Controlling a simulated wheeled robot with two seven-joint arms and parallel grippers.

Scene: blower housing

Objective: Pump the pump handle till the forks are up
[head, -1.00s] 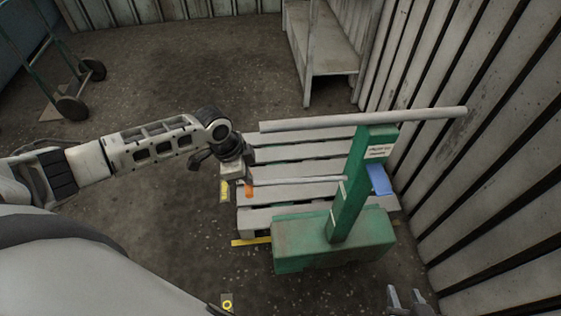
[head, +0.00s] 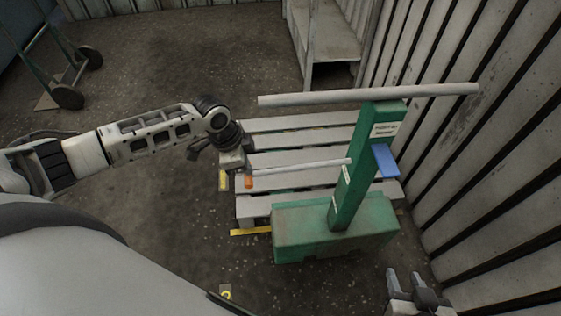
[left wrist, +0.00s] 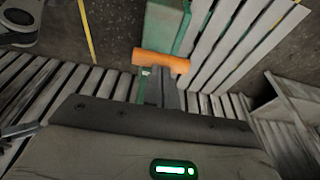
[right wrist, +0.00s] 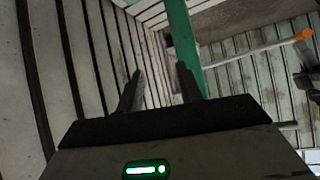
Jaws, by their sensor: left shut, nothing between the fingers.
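The green pump unit has a post (head: 357,175) standing on a green base (head: 333,235), with a long grey bar (head: 370,94) across its top. The thin grey pump handle (head: 300,168) runs left from the post and ends in an orange grip (head: 249,182). My left gripper (left wrist: 160,85) is shut and empty, its fingertips right at the orange grip, which also shows in the left wrist view (left wrist: 160,62); I cannot tell whether they touch. My right gripper (head: 405,280) is open and empty, low at the right of the base. The forks cannot be made out.
A pale slatted pallet (head: 300,143) lies behind the base. A blue tab (head: 385,160) sticks out on the post's right. A corrugated wall (head: 480,190) stands close on the right. A bench (head: 330,45) is at the back, a hand truck (head: 66,92) at far left.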

